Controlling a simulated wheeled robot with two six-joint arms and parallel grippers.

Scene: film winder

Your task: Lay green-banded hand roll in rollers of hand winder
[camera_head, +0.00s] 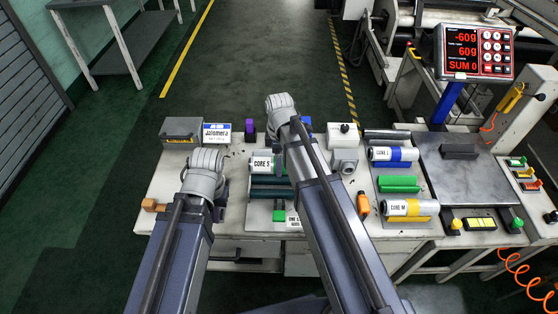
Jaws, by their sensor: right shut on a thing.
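The hand roll marked CORE S (262,165), white with a green band, is at the back of the hand winder (262,213). It lies lengthwise over the dark rollers (270,189); whether it rests on them or hangs just above cannot be told. My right gripper (281,152), mostly hidden behind its own arm, is shut on the roll's right part. My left gripper (222,192) is left of the winder, apart from the roll; its fingers are too dark and small to read.
A blue-banded roll (392,154), an empty green cradle (398,184) and a yellow-banded roll (408,207) are in a column on the right. A grey machine (344,150) stands behind my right arm. An orange block (152,204) is at the table's left edge.

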